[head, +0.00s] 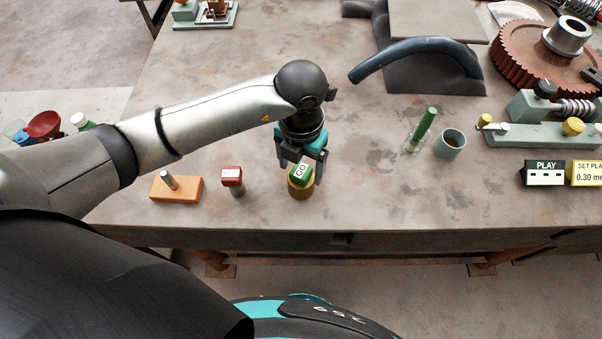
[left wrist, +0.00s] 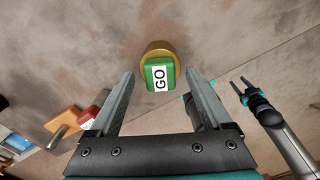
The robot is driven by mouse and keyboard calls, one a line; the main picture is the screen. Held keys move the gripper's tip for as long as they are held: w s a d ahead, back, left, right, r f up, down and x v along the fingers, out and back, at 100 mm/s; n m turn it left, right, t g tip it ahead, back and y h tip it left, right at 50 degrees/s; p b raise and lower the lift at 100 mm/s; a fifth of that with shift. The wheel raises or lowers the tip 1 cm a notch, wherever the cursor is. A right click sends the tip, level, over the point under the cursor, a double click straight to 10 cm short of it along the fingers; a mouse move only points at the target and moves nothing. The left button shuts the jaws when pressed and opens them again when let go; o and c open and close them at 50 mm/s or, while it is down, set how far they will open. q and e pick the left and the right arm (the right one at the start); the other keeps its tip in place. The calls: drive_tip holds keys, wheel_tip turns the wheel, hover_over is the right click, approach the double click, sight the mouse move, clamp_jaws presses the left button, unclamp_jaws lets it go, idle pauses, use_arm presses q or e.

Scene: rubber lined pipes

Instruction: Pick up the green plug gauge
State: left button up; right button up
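The green plug gauge (head: 300,173), a green block with a white "GO" label, sits upright on a round brass-coloured piece (head: 300,191) near the table's front edge. It also shows in the left wrist view (left wrist: 159,75). My left gripper (head: 300,172) is above it, pointing down, with its fingers apart on either side of the green block. In the left wrist view, gaps show between the block and both fingers (left wrist: 160,85), so they do not touch it. My right gripper (left wrist: 243,90) shows in the left wrist view, away from the gauge, with its fingers apart and empty.
A red-topped gauge (head: 232,177) and an orange block (head: 176,188) with a metal pin stand to the left. A glass (head: 413,139) holding a green item and a grey-green cup (head: 449,144) stand to the right. A dark curved hose (head: 415,48) lies behind.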

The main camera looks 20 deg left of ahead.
use_arm(q)
clamp_jaws()
idle(0.5)
drive_tip(key=shift+r, duration=0.15)
